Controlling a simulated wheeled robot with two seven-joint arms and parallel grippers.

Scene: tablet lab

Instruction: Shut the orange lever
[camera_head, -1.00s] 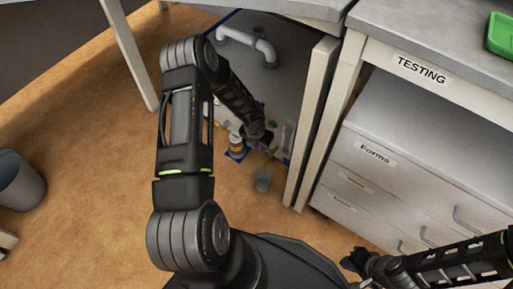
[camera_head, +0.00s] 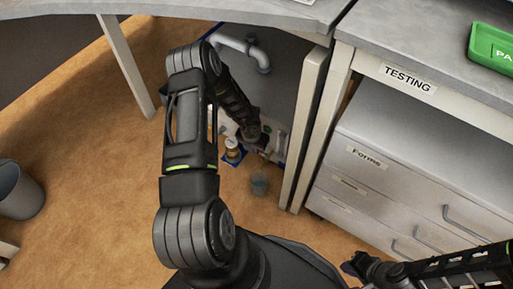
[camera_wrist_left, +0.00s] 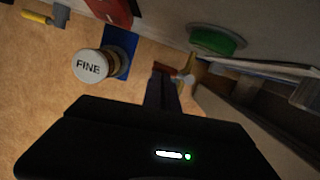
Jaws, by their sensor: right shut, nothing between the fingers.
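In the left wrist view a small orange-yellow lever-like piece (camera_wrist_left: 188,66) stands at the foot of the grey wall, by a red piece (camera_wrist_left: 161,68). I cannot tell for sure that it is the orange lever, or its exact position. My left gripper (camera_wrist_left: 165,82) is just in front of it; its dark fingers overlap in the picture, so I cannot tell contact or opening. In the head view my left gripper (camera_head: 250,137) is low under the desk, and the lever cannot be made out. My right gripper (camera_head: 352,266) is shut and empty at the lower right.
A white-capped bottle marked FINE (camera_wrist_left: 88,65) stands on a blue mat (camera_wrist_left: 121,42) left of my left gripper. A green button (camera_wrist_left: 213,41) is beyond. A drawer cabinet (camera_head: 375,180) is to the right.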

